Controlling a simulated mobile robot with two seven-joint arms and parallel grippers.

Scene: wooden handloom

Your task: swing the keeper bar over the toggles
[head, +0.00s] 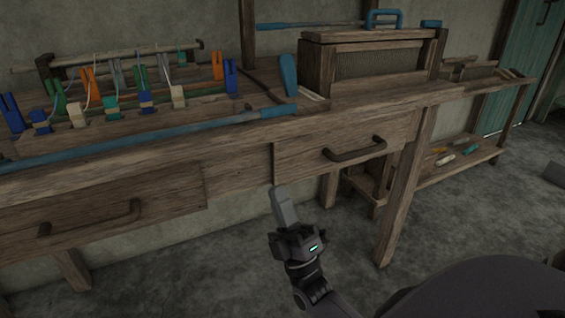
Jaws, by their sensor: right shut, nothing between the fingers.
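A long blue bar (150,138), which looks like the keeper bar, lies along the front of the wooden loom bench, in front of the toggles. It runs from the left picture edge to a thicker blue end (279,111). The toggles appear to be the small blue, cream and teal blocks (111,105) in a row behind it, some with cords running up. The bar is beside this row, not over it. My right gripper (281,199) is shut and empty, in front of the bench and below the bar's right end. My left gripper is out of view.
Forked blue, orange and green pegs (87,84) stand behind and beside the toggles. A blue upright lever (288,75) stands near the bar's right end. Drawer handles (355,149) stick out from the bench front. A framed reed (380,64) stands at the back right.

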